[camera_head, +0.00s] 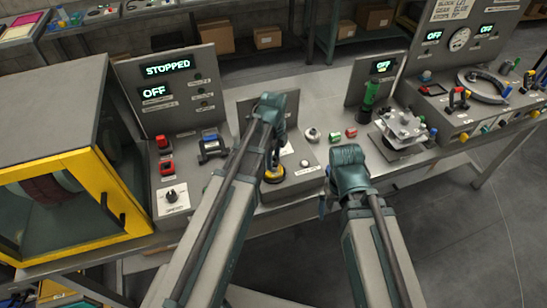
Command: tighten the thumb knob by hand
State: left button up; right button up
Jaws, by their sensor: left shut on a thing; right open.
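My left gripper (273,160) points down at the front of a small grey panel box, its arm crossing the picture from below. It is shut on the thumb knob (273,177), a round yellow and dark piece on the box's top. The fingers and arm cover part of the knob, so its seat cannot be made out. My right gripper (324,204) is open and empty, low at the bench's front edge, right of the knob. Its wrist hides most of its fingers.
A control panel (172,92) reading STOPPED and OFF stands left, beside a yellow-framed machine enclosure (97,165). A round knob (312,135), green and red blocks (343,134) and a metal fixture (402,130) lie right.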

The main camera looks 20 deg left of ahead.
dwell(0.3)
pick_arm(q)
jog(key=m, duration=0.5)
jog(key=shift+m, duration=0.4)
jog(key=m, duration=0.5)
jog(key=shift+w+m, duration=0.1)
jog(key=shift+m, duration=0.3)
jog(key=o, duration=1.3)
jog(key=shift+c, duration=0.2)
jog(key=shift+r, duration=0.1)
